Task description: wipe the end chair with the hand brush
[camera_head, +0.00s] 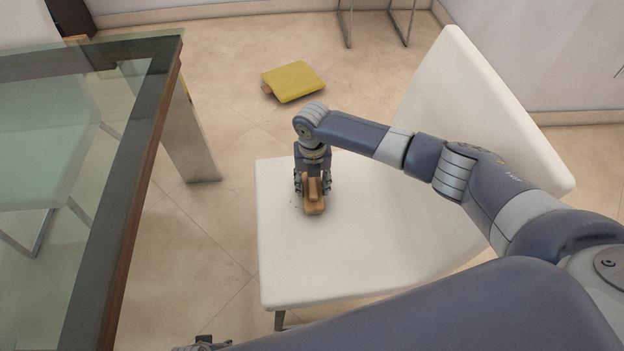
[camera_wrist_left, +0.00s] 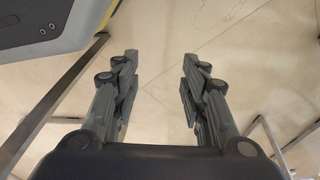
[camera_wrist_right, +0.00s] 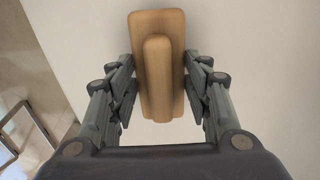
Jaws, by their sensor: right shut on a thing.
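The end chair (camera_head: 370,240) is white, with a flat seat and a tall back leaning to the right. The hand brush (camera_head: 313,203) is a tan wooden block with a raised grip, down at the seat's left part. My right gripper (camera_head: 313,186) is shut on the brush from above; the right wrist view shows the brush (camera_wrist_right: 157,65) between its fingers over the white seat. A few small dark specks show on the seat beside the brush. My left gripper (camera_wrist_left: 160,75) is open and empty over the floor; in the head view only a bit shows at the bottom edge.
A glass table (camera_head: 150,120) with a wooden edge stands at the left, with a floor gap between it and the chair. Thin metal legs stand at the back wall.

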